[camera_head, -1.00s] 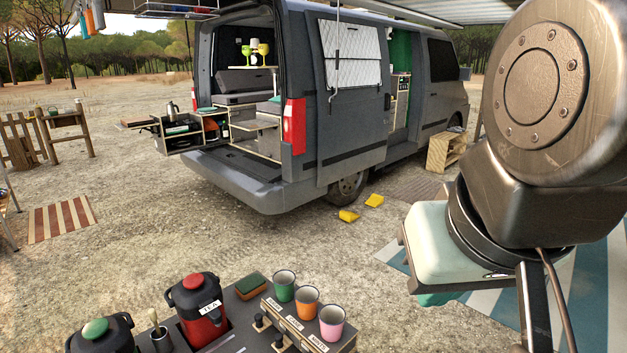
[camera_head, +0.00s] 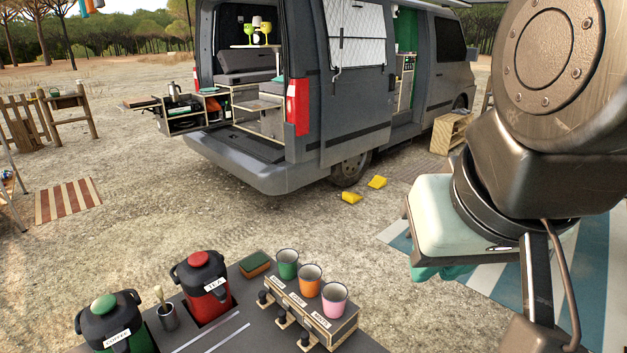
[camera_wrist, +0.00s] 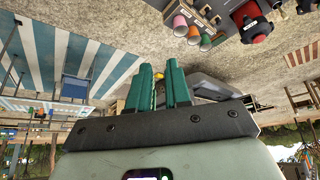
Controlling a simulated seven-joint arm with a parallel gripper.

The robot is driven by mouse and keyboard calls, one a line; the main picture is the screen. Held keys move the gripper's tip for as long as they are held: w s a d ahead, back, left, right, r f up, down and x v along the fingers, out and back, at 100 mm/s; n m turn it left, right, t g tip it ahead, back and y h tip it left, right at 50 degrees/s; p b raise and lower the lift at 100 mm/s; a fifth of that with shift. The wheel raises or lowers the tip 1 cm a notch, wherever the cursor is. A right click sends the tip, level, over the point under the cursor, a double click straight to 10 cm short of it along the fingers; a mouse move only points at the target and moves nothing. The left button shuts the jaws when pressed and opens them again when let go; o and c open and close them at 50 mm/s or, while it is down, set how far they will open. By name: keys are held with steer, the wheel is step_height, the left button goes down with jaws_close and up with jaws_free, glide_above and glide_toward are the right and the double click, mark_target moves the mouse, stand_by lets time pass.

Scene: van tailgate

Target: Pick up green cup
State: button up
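The green cup (camera_head: 288,264) stands upright on the wooden rack (camera_head: 322,325) in the head view, leftmost of three cups. The orange cup (camera_head: 309,281) is in the middle and the pink cup (camera_head: 335,300) is nearest. In the upside-down wrist view, the green cup (camera_wrist: 205,43) shows small near the top, past the orange and pink cups. My gripper (camera_wrist: 161,82) has two teal fingers with a narrow empty gap between them. In the head view my gripper hangs to the right of the cups, well apart from them, its fingers mostly hidden.
A red tea flask (camera_head: 205,285), a dark coffee flask (camera_head: 112,325) and a metal pot with a brush (camera_head: 168,316) stand left of the rack. A sponge (camera_head: 256,264) lies beside the green cup. The van (camera_head: 320,100) is beyond, across open ground.

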steer(key=o, duration=1)
steer(key=w+a+f+n+g+h, duration=0.1)
steer(key=w+a+f+n+h, duration=0.1)
steer(key=w+f+n, duration=0.4)
steer(key=w+a+f+n+h, duration=0.2)
steer(key=w+a+n+h, duration=0.1)
steer(key=w, duration=0.5)
steer(key=w+a+f+n+g+h, duration=0.1)
steer(key=w+a+f+n+h, duration=0.1)
steer(key=w+f+n, duration=0.3)
steer(key=n+t+h, duration=0.1)
steer(key=n+t, duration=0.8)
steer(key=n, duration=0.6)
glide_toward(293, 253)
steer(key=shift+x, duration=2.5)
